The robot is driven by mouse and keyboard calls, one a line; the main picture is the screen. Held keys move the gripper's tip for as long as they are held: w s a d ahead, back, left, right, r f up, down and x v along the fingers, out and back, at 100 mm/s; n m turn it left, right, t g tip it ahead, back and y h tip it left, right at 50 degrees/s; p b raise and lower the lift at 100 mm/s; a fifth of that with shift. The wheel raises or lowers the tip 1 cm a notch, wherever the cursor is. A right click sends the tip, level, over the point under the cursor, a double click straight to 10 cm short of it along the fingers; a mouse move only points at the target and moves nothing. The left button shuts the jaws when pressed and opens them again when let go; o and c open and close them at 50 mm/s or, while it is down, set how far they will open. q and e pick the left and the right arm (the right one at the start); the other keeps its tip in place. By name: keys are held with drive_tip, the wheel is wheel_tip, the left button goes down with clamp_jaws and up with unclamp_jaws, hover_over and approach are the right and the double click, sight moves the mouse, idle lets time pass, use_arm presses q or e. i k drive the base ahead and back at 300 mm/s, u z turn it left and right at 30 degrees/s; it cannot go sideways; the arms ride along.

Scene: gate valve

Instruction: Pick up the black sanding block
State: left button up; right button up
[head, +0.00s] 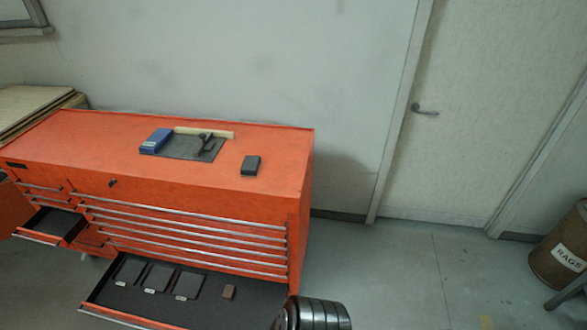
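The black sanding block (251,165) is a small dark block lying on top of the orange tool chest (90,160), near its right end. It stands apart from the dark mat to its left, with bare orange surface around it. Neither of my grippers shows in the head view. A dark ribbed part, probably mine, shows at the bottom edge in front of the chest's right corner.
A dark mat (182,150) on the chest holds a blue box (156,141) and a dark tool. A lower drawer (255,303) is pulled out with a small brown block (229,292) inside. A small left drawer (40,237) is also open. A rags bin (562,245) stands right; floor between is clear.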

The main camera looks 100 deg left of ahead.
sight(251, 166)
drive_tip(key=i, duration=0.65)
drive_tip(key=u, duration=2.2)
